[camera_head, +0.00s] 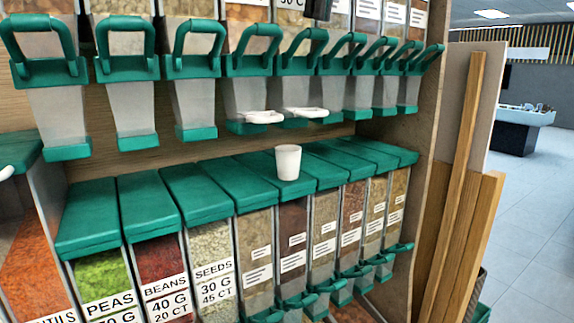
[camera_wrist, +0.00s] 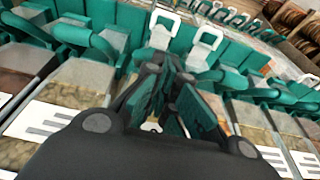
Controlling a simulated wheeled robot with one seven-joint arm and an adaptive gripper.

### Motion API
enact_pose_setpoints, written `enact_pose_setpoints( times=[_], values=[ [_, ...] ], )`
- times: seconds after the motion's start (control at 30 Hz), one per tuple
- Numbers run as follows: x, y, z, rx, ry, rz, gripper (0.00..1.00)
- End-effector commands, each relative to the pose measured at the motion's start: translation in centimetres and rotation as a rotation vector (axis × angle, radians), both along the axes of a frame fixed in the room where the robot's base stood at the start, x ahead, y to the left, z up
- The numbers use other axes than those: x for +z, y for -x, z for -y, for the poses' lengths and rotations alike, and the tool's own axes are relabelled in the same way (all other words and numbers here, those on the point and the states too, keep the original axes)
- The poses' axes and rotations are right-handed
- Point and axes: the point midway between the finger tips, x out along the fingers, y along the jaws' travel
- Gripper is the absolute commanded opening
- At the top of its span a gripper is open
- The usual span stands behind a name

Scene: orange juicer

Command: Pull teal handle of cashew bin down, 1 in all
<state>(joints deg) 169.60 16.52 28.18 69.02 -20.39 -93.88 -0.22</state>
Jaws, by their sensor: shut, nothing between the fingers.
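A row of clear bins with teal handles runs across the upper shelf in the head view. One teal handle (camera_head: 256,42) stands up left of centre, and another teal handle (camera_head: 203,40) stands to its left. No label reading cashew is legible, so I cannot tell which bin is the cashew bin. A small dark part of my gripper (camera_head: 317,10) shows at the top edge, above the handles right of centre. In the wrist view my gripper (camera_wrist: 178,100) is shut and empty among teal handles and bin fronts. Its fingertips partly hide what lies behind them; contact is unclear.
A white cup (camera_head: 288,162) stands on the teal lids of the lower bins. Two white loops (camera_head: 263,117) (camera_head: 305,113) stick out under the upper bins. Wooden boards (camera_head: 465,180) lean at the shelf's right end. Open floor (camera_head: 535,220) lies farther right.

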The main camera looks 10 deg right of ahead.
Motion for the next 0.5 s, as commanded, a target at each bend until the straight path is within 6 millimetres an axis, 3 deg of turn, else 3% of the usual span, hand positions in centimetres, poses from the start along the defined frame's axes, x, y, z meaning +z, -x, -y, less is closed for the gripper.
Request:
enact_pose_setpoints(
  times=[0.5],
  values=[
    [-2.1,0.0,0.0,0.000,0.000,0.000,0.00]
  ],
)
